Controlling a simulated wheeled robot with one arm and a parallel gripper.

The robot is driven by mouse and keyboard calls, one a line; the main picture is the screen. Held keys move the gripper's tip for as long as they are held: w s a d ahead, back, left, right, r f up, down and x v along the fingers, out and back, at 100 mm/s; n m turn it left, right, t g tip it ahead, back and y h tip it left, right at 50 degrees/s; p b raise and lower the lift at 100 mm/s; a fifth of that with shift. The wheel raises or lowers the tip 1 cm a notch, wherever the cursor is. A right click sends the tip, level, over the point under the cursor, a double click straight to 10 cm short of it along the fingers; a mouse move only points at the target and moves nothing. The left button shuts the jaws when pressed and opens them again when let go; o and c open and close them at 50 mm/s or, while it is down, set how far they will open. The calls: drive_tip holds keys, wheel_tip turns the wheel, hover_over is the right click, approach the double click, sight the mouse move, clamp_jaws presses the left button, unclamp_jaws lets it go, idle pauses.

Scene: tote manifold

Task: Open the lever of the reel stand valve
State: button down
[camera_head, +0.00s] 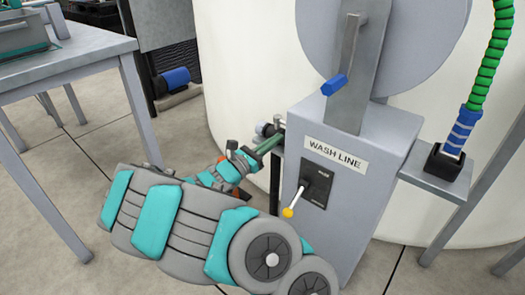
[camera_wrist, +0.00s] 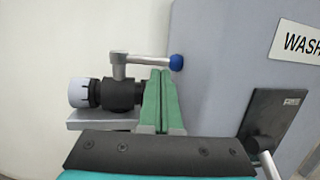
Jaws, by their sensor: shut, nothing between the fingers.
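The reel stand valve (camera_wrist: 122,95) is a black body with a pale ribbed cap, on a small grey bracket at the left side of the grey stand. Its lever (camera_wrist: 146,59) is a grey bar running sideways from the top of the valve, ending in a blue ball knob. In the head view the valve (camera_head: 266,129) is small and partly hidden by my gripper. My gripper (camera_wrist: 162,72) has green fingers, shut and empty. Its tips are at the lever bar, just left of the blue knob; I cannot tell whether they touch it.
The grey stand (camera_head: 357,210) carries a WASH LINE label (camera_head: 337,153) and a black panel with a yellow-tipped lever (camera_head: 290,211). A blue-handled crank (camera_head: 335,85) sits above. A side shelf (camera_head: 432,178) holds a green hose (camera_head: 487,65). A table (camera_head: 60,70) stands left.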

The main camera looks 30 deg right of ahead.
drive_tip(key=shift+x, duration=1.8)
drive_tip(key=shift+d+r+p, duration=0.3)
drive_tip(key=shift+d+p, duration=0.15)
drive_tip(key=shift+d, duration=0.05)
drive_tip(key=shift+d+p, duration=0.35)
drive_tip(key=shift+p, duration=0.05)
drive_tip(key=shift+f, duration=0.1)
drive_tip(key=shift+d, duration=0.1)
drive_tip(key=s+p+v, duration=0.1)
drive_tip(key=s+v, duration=0.1)
drive_tip(key=v, duration=1.2)
drive_tip(key=shift+f+p, duration=0.2)
drive_tip(key=shift+p, duration=0.1)
